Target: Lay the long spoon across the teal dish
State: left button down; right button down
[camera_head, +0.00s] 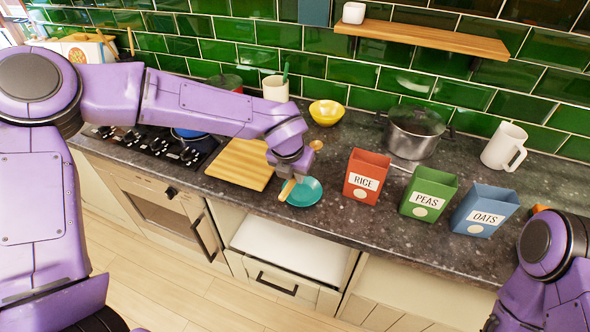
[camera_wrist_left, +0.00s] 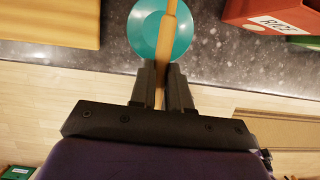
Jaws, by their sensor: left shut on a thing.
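The teal dish (camera_head: 308,194) sits on the dark counter near its front edge, right of a wooden board. It also shows in the left wrist view (camera_wrist_left: 148,32). My left gripper (camera_wrist_left: 162,75) is shut on the long wooden spoon (camera_wrist_left: 168,30) by its handle. The spoon reaches away from the fingers over the dish, and its far end is cut off in the wrist view. In the head view the handle end (camera_head: 287,190) shows below my gripper, over the dish's left side. I cannot tell whether the spoon touches the dish. My right gripper is not seen.
The wooden board (camera_head: 241,164) lies left of the dish. The red RICE box (camera_head: 367,170), green PEAS box (camera_head: 428,190) and blue OATS box (camera_head: 484,205) stand to the right. A yellow bowl (camera_head: 326,112) and a metal pot (camera_head: 413,135) are behind.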

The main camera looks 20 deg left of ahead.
pick_arm(q)
jog(key=shift+s+r, duration=0.1)
jog(key=shift+r, duration=0.05)
jog(key=shift+w, duration=0.2)
jog(key=shift+b+x, duration=0.45)
jog(key=shift+x, duration=0.65)
jog(key=f+b, duration=0.2)
jog(key=shift+s+f, duration=0.25)
jog(key=shift+f, duration=0.15)
jog(key=shift+b+x, duration=0.65)
jog(key=shift+x, duration=0.25)
jog(key=shift+s, duration=0.15)
jog(key=c, duration=1)
grip_release()
jog(key=shift+r, duration=0.15)
